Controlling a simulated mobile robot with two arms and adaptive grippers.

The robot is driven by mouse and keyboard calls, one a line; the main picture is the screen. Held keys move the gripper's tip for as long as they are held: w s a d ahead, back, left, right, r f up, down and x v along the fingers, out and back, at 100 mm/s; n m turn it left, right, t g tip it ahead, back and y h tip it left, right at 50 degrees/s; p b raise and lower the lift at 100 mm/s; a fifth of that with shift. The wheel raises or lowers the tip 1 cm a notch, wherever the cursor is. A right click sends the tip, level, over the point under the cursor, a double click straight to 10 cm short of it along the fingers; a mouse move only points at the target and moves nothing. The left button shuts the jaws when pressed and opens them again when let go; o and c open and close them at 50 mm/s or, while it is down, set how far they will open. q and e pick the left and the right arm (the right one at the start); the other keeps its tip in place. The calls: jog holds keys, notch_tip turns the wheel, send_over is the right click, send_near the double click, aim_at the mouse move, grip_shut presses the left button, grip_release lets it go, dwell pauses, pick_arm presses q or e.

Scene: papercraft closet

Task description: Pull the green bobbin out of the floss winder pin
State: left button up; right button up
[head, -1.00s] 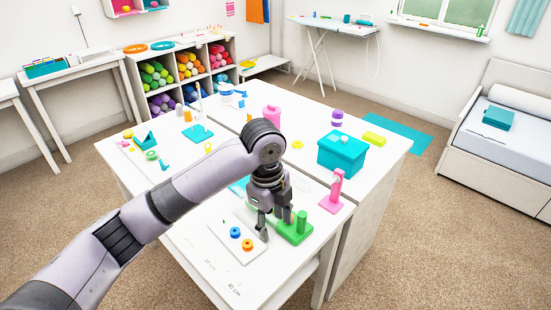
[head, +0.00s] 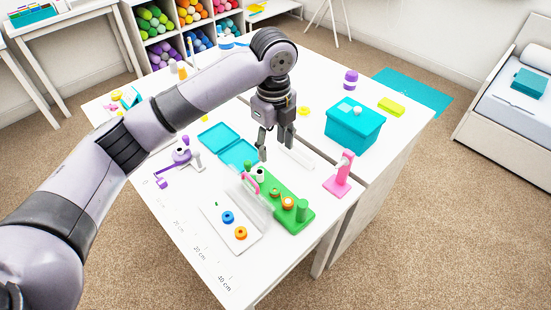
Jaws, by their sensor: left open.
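My left gripper (head: 275,146) is open and empty, pointing down above the white table behind a green stand. The green stand (head: 299,226) carries a green post (head: 301,210), orange rings (head: 288,203) and a white-and-dark piece (head: 260,173). A small green piece (head: 248,165) shows at its back left end, beside a pink piece (head: 250,184) and a clear panel. I cannot tell which is the green bobbin or whether a pin passes through it. A purple device (head: 180,157) stands to the left. My right gripper is not in view.
A white tray (head: 216,226) with a blue ring (head: 228,217) and an orange ring (head: 240,233) lies left of the green stand. A pink stand (head: 340,177) and a teal box (head: 354,127) stand right. An open teal case (head: 228,146) lies behind. The front right table edge is close.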

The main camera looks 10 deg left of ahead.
pick_arm(q)
notch_tip(320, 180, down, 5)
jog(key=p, duration=0.1)
send_over(274, 186)
jog(key=s, duration=0.1)
notch_tip(274, 186, down, 6)
jog(key=shift+d+f, duration=0.1)
jog(key=shift+f, duration=0.1)
notch_tip(274, 186, down, 4)
jog(key=shift+r, duration=0.2)
jog(key=shift+f+p, duration=0.3)
jog(key=shift+f, duration=0.3)
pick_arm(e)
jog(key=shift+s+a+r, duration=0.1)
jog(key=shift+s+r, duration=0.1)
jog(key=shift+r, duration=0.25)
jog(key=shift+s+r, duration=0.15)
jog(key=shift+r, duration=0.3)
pick_arm(q)
jog(key=shift+c, duration=0.4)
grip_shut()
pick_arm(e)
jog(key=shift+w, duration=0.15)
pick_arm(q)
jog(key=shift+r, duration=0.15)
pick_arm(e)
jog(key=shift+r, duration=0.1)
